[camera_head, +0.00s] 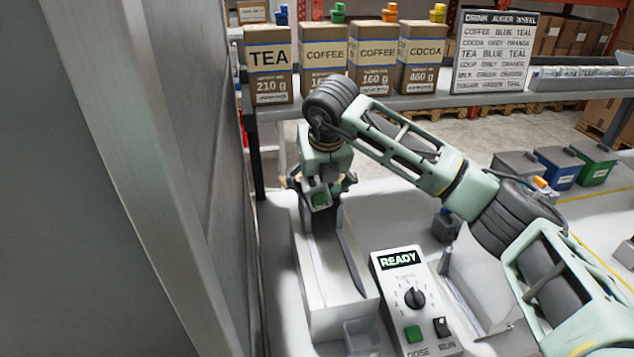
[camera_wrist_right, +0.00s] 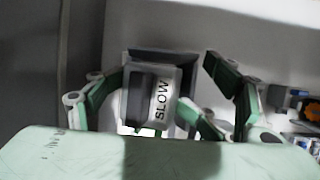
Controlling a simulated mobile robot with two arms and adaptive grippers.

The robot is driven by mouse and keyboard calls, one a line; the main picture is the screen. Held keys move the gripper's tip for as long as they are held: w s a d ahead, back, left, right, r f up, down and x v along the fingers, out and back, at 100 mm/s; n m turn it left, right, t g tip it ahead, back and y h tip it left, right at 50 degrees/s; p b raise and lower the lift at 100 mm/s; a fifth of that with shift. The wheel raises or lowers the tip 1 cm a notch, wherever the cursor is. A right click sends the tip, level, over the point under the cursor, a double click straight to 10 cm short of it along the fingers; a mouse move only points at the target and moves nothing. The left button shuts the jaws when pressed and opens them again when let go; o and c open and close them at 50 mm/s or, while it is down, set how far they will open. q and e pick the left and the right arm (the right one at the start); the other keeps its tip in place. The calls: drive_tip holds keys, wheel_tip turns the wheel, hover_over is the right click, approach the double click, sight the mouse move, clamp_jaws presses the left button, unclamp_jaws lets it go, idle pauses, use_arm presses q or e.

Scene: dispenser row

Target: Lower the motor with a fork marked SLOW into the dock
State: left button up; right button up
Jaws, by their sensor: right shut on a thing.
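My right gripper (camera_head: 318,188) points down over the pale machine beside the wall and is shut on the motor. In the right wrist view the grey motor (camera_wrist_right: 150,98) shows the word SLOW on its face, between the green fingers of my gripper (camera_wrist_right: 152,112). A dark square-edged surface (camera_wrist_right: 148,55) shows behind the motor; I cannot tell whether it is the dock. In the head view most of the motor is hidden by the gripper, and a dark upright part (camera_head: 325,232) shows below it. The fork is not clearly visible. My left gripper is not in view.
A control panel (camera_head: 398,262) reading READY, with a knob, stands right of the machine. A tall grey wall (camera_head: 165,150) is close on the left. Several labelled bags, including TEA (camera_head: 268,62), stand behind. Grey, blue (camera_head: 558,168) and green bins are at right.

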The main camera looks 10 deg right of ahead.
sight(324, 196)
drive_tip(key=shift+s, duration=0.4)
drive_tip(key=v, duration=1.1)
drive_tip(key=shift+w+r, duration=0.2)
drive_tip(key=shift+r, duration=0.3)
